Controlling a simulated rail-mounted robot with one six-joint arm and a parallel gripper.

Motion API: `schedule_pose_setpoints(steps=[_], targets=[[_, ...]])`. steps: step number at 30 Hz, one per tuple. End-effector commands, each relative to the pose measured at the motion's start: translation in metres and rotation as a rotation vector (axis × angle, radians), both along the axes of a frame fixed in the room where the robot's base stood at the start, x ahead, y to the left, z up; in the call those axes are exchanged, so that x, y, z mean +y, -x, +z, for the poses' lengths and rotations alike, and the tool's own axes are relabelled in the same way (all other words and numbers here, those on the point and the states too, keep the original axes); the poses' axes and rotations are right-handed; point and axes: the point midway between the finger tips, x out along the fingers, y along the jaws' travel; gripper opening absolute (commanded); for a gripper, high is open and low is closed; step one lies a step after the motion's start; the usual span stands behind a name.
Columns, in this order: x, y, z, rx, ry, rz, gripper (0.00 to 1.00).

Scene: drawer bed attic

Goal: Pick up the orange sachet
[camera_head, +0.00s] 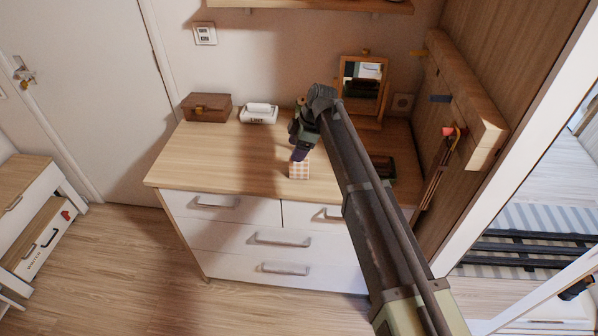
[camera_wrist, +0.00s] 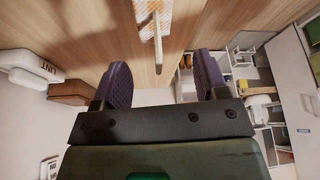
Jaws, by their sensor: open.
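The orange sachet (camera_head: 299,170) has an orange-and-white check and is at the front edge of the wooden dresser top. In the wrist view it shows at the top (camera_wrist: 150,12), with a narrow pale edge pointing down the picture. My gripper (camera_head: 299,156) is just above and behind the sachet in the head view and hides part of it. In the wrist view its two purple fingers (camera_wrist: 161,75) are open and apart, with nothing between them. The sachet's narrow edge lies beyond the fingertips, roughly in line with the gap. I cannot tell whether they touch.
On the dresser top (camera_head: 215,165) are a brown box (camera_head: 207,107), a white lint box (camera_head: 259,113) and a wooden-framed mirror (camera_head: 362,87). A dark tray (camera_head: 383,167) is right of my arm. The front left of the top is clear. A wooden panel rises at right.

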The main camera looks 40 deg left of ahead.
Motion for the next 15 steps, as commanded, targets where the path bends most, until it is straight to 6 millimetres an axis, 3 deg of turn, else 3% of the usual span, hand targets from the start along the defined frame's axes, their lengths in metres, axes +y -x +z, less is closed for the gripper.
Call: schedule_pose_setpoints(steps=[1,3,11,15], targets=[[0.002,0.001,-0.021,0.0,0.0,0.001,0.67],[0.006,0.005,-0.033,0.0,0.0,0.001,0.67],[0.009,0.007,-0.032,0.0,0.0,-0.001,0.67],[0.008,0.007,-0.032,0.0,0.0,-0.001,0.47]])
